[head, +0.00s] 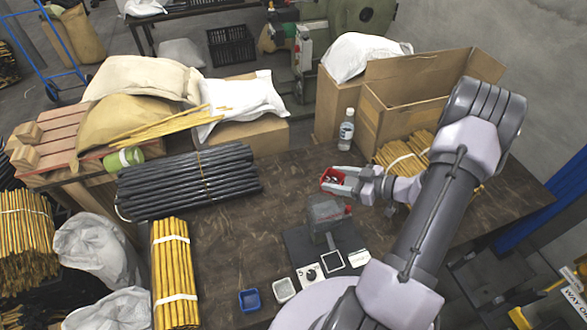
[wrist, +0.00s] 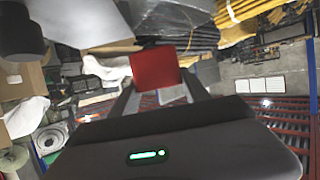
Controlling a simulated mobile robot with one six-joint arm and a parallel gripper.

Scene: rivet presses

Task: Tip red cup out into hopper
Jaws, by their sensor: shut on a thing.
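My gripper (head: 345,182) is shut on the red cup (head: 330,180), held above the table beyond the grey press (head: 324,213). Small light and dark bits show inside the cup; I cannot tell its exact tilt. In the wrist view the red cup (wrist: 155,68) sits between the two dark fingers of my gripper (wrist: 157,88), with one flat red side facing the camera. The press stands upright on a dark base plate (head: 303,246), with a small red part at its right. I cannot tell which part is the hopper.
A bottle (head: 346,130) stands behind my gripper, near an open carton (head: 408,95). Black rods (head: 187,180) lie left. Bare table (head: 285,190) lies between.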

